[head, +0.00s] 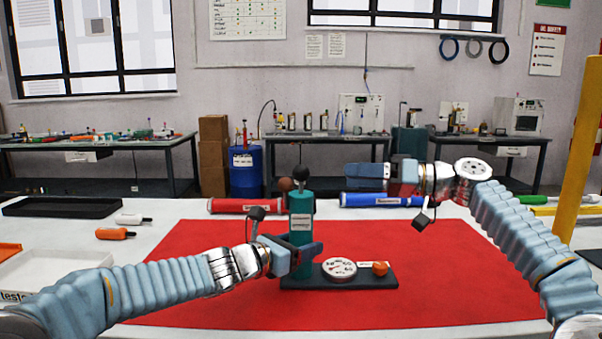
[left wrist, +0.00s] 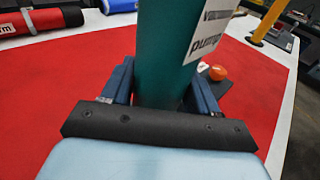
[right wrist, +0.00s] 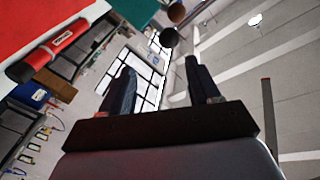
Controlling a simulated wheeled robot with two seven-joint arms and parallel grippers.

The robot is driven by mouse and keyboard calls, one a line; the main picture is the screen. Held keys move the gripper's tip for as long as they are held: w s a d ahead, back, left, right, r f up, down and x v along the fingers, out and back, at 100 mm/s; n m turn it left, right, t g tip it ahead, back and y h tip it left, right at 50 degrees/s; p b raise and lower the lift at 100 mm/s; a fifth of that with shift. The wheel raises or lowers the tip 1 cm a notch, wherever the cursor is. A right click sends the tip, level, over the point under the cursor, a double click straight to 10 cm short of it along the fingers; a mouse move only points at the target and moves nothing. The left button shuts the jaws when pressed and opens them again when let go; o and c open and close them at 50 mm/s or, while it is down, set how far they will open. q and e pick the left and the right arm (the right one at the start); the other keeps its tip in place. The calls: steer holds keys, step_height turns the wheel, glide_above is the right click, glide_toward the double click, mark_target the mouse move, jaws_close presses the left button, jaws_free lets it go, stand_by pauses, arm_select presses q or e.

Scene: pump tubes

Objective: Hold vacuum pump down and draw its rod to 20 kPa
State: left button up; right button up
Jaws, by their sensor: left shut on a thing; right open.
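The vacuum pump is a teal upright cylinder (head: 301,235) with a white label, on a black base (head: 340,281) with a round gauge (head: 339,268) and an orange knob (head: 380,268). A dark ball (head: 301,174) tops its rod; the gauge reading is too small to tell. My left gripper (head: 306,256) is shut around the cylinder's lower part; the left wrist view shows the cylinder (left wrist: 172,50) between its fingers. My right gripper (head: 358,177) is open and empty, right of the dark ball at about its height. In the right wrist view the ball (right wrist: 169,37) lies beyond the fingertips, apart from them.
A brown ball (head: 285,185) shows beside the dark one. A red tube (head: 240,206) and a blue tube (head: 375,200) lie behind the pump. A white tray (head: 50,272), a black tray (head: 62,206) and an orange-handled tool (head: 115,233) are at left. The red mat (head: 190,280) is mostly clear.

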mark_target(301, 172)
steer(key=shift+n+g, duration=0.3)
steer(key=shift+n, duration=0.1)
steer(key=x, duration=0.8)
steer(key=s+r+x, duration=0.1)
steer(key=x, duration=0.2)
steer(key=shift+a, duration=0.55)
jaws_close()
